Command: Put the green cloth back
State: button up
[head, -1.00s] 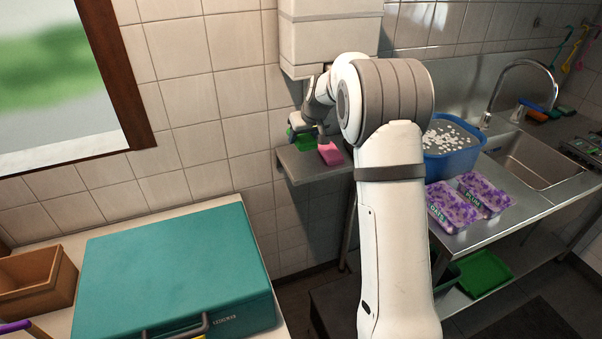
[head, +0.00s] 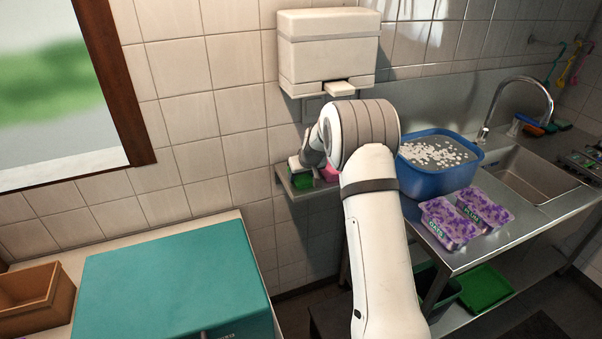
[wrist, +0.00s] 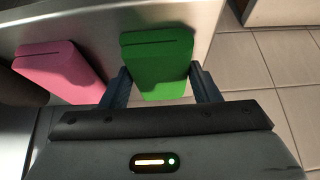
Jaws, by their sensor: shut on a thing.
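The green cloth (wrist: 156,66) is a folded block between the two fingers of my gripper (wrist: 160,88) in the wrist view. The gripper is shut on it, at the small steel wall shelf. In the head view the green cloth (head: 303,180) shows at the left part of the shelf (head: 301,194), partly hidden by my gripper (head: 301,166). Whether the cloth rests on the shelf or is just above it, I cannot tell. A pink cloth (wrist: 60,70) lies on the shelf to the left in the wrist view; it also shows in the head view (head: 328,173).
A white dispenser (head: 328,60) hangs on the wall above the shelf. A blue tub (head: 440,183) and two purple-patterned packs (head: 449,224) stand on the steel counter to the right. A teal case (head: 175,285) and a brown box (head: 30,300) are at the left.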

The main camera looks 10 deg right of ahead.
jog(key=shift+s+r, duration=0.1)
jog(key=shift+r, duration=0.05)
jog(key=o, duration=1)
jog(key=shift+r, duration=0.1)
jog(key=b+v, duration=0.3)
jog(key=v, duration=0.9)
jog(key=s+a+r+m+g, duration=0.1)
jog(key=s+r, duration=0.2)
jog(key=s, duration=0.7)
jog(key=s+a+r, duration=0.1)
jog(key=s+r, duration=0.3)
jog(key=s, duration=0.7)
jog(key=shift+m+g+h, duration=0.6)
jog(key=shift+g, duration=0.2)
jog(key=s+f, duration=0.1)
jog(key=s, duration=0.6)
jog(key=s+f, duration=0.1)
jog(key=s, duration=0.5)
jog(key=s+f, duration=0.1)
jog(key=s, duration=0.6)
jog(key=shift+s+f, duration=0.25)
jog(key=shift+s, duration=0.05)
